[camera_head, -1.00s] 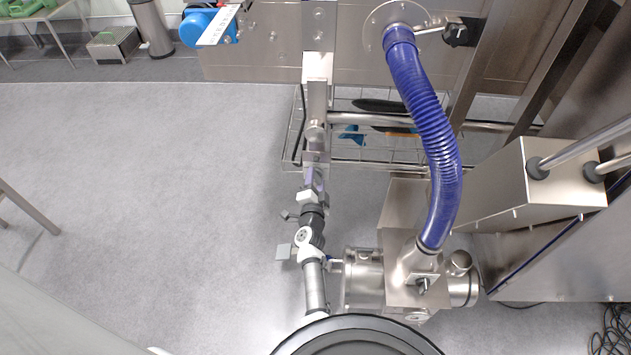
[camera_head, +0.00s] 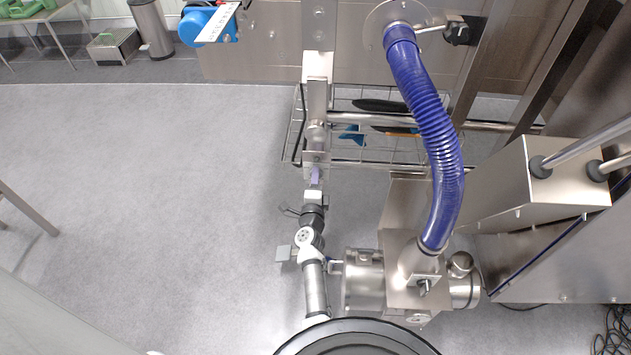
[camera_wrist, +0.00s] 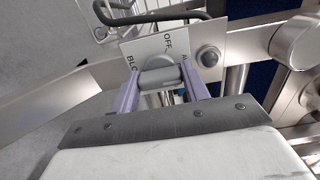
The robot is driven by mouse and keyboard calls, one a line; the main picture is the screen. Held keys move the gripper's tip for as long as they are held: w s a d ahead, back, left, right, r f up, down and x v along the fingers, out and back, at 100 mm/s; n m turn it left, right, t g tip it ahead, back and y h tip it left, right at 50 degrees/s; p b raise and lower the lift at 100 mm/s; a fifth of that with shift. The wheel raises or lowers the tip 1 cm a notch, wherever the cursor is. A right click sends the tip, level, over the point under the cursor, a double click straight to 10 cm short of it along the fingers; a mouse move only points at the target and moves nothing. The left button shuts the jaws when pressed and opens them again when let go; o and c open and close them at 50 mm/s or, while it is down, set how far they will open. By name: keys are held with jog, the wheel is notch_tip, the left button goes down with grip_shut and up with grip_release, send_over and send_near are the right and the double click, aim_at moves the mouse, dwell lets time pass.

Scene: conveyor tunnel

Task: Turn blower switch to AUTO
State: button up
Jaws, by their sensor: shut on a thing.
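The blower switch is a grey knob (camera_wrist: 160,75) on a white label plate (camera_wrist: 137,47), seen in the wrist view. The label reads OFF at the top, letters starting "BLO" at the left, and a partly covered word starting "A" at the right. My gripper (camera_wrist: 160,86) has its two purple fingers on either side of the knob and is shut on it. I cannot tell which mark the knob points to. In the head view my gripper (camera_head: 315,177) is at the lower end of a steel post (camera_head: 317,100); the knob is hidden there.
A wire basket (camera_head: 291,145) is behind the post. A blue ribbed hose (camera_head: 433,130) runs down to a steel blower unit (camera_head: 363,280) right of my arm. A black bent handle (camera_wrist: 150,17) is just above the plate.

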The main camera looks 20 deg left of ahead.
dwell(0.3)
jog(key=o, duration=1)
jog(key=shift+s, duration=0.1)
jog(key=shift+v, duration=5.95)
